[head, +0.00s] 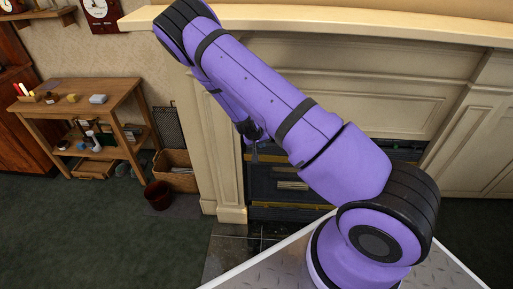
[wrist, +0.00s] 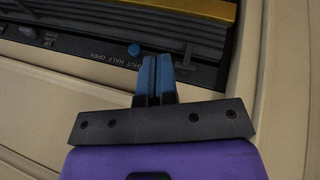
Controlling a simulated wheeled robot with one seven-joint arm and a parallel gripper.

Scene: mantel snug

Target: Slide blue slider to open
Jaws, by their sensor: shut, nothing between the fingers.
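The blue slider (wrist: 133,50) shows in the wrist view as a small round knob on a dark panel strip (wrist: 85,46). Upside-down lettering beside it reads SHUT, HALF and OPEN, and the knob sits at the SHUT end. My gripper (wrist: 156,60) is shut and empty, its blue-sided fingertips just below and to the right of the knob. Whether they touch it I cannot tell. In the head view my gripper (head: 254,152) hangs in front of the fireplace opening, partly hidden by my arm; the slider cannot be made out there.
A second, dark knob (wrist: 28,32) with its own lettering sits at the strip's left. Dark slats and a brass bar (wrist: 195,8) lie beyond. The cream fireplace surround (head: 233,150) borders the opening. A wooden side table (head: 110,93) stands at left, with open carpet before it.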

